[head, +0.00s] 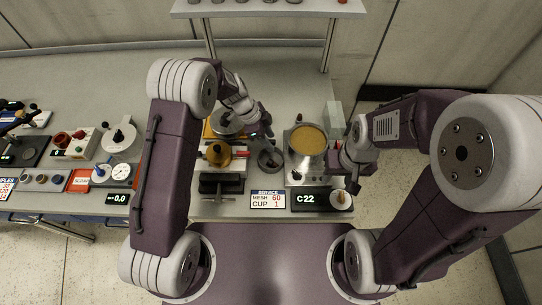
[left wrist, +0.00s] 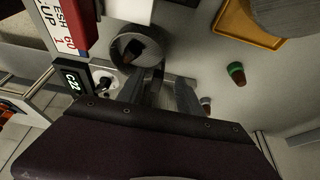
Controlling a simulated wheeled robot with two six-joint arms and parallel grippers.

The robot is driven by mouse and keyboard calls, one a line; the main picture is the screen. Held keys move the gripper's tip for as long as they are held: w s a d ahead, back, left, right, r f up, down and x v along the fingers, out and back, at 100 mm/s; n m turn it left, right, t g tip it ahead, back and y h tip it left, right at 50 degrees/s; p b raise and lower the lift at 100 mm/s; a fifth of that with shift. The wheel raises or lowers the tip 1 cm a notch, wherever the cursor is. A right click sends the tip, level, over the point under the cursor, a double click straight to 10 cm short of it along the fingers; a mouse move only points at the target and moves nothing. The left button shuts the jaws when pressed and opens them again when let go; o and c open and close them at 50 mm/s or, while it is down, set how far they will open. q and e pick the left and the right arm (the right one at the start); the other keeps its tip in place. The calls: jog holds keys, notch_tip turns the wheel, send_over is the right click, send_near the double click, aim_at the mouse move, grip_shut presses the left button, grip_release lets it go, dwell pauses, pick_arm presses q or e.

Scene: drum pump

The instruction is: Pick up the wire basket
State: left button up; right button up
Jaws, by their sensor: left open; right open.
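A small round grey open-topped container (head: 270,158), which may be the wire basket, stands on the bench between the brass-coloured part and the large pot. No wire mesh can be made out on it. In the left wrist view a grey open-topped ring (left wrist: 117,46), probably the same container, lies just beyond the fingertips with something dark orange inside. My left gripper (head: 263,134) is open and empty, just behind and above the container; its fingers also show in the left wrist view (left wrist: 160,88). My right gripper (head: 350,182) is at the bench's right side, apart from the container.
A large pot with tan contents (head: 308,140) stands right of the container. A brass-coloured part (head: 218,155) stands left. A sign reading MESH 60 CUP 1 (head: 268,199) and a C22 display (head: 308,199) line the front edge. A yellow tray (left wrist: 266,40) lies behind.

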aim_at(274, 144)
pick_arm(q)
jog(key=x, duration=0.2)
jog(key=p+x, duration=0.1)
jog(key=shift+s+d+f, duration=0.3)
jog(key=shift+s+d, duration=0.05)
jog(key=shift+w+d+f, duration=0.1)
jog(key=shift+w+f, duration=0.05)
jog(key=shift+f, duration=0.1)
jog(key=shift+r, duration=0.1)
grip_shut()
jog(key=shift+r, duration=0.1)
